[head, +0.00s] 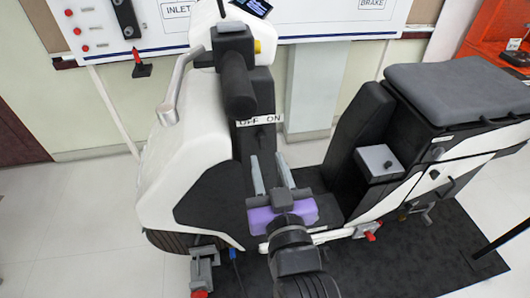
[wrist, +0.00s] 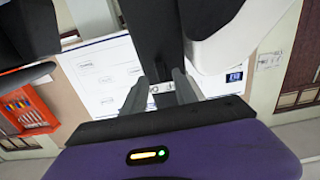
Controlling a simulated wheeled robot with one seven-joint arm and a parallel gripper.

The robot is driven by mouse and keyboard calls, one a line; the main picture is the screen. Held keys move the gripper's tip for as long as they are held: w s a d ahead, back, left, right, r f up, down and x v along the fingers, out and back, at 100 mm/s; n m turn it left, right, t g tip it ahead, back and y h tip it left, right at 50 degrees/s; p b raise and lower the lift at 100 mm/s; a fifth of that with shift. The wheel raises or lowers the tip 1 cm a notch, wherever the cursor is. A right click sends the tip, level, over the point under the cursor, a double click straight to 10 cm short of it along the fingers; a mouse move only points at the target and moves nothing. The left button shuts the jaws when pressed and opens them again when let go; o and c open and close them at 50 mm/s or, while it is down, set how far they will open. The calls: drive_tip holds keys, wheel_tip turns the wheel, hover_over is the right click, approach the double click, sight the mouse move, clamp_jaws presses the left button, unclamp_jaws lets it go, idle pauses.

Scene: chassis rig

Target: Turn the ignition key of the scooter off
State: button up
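The white and black scooter (head: 190,165) fills the middle of the head view. An "OFF ON" label (head: 259,120) is on its dark front column, below the handlebar grip (head: 238,88). I cannot make out the ignition key; it may be hidden or too small to tell. My gripper (head: 270,160), with a purple body, is in front of the column and below the label. Its two grey fingers are apart with nothing seen between them. In the wrist view the fingers of my gripper (wrist: 160,80) point toward a dark upright part.
A silver lever (head: 180,85) sticks out left of the grip. The grey-topped seat (head: 455,90) and a small grey box (head: 378,160) are to the right. A black mat (head: 410,255) lies under the scooter. A red rack (wrist: 28,110) shows at the left of the wrist view.

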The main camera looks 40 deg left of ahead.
drive_tip(key=v, duration=0.2)
drive_tip(key=shift+s+d, duration=0.15)
drive_tip(key=shift+d, duration=0.1)
idle(0.4)
